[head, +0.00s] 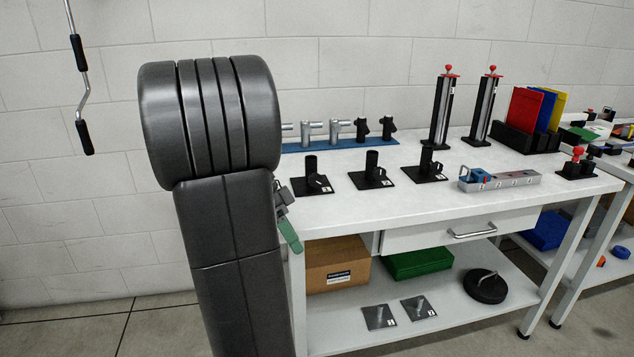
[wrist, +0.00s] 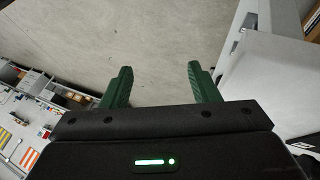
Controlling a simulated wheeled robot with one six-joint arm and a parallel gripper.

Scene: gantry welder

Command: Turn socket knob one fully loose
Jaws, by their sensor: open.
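Three black sockets stand in a row on the white workbench (head: 450,205), each an upright tube on a square plate with a dark side knob and a small white label. They are the left socket (head: 311,168), the middle socket (head: 371,165) and the right socket (head: 426,160). The label numbers are too small to read surely, so I cannot tell which is socket one. My gripper (wrist: 160,78) is open and empty, its green fingers apart over bare floor in the wrist view. In the head view a green finger (head: 289,235) shows beside the bench's left front corner, below the sockets.
A blue rack (head: 345,143) with grey and black fittings lies behind the sockets. Two red-topped posts (head: 441,110) (head: 483,108) stand behind right. A grey block (head: 500,181) lies to the right. The drawer (head: 460,232) is shut. My arm hides the bench's left end.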

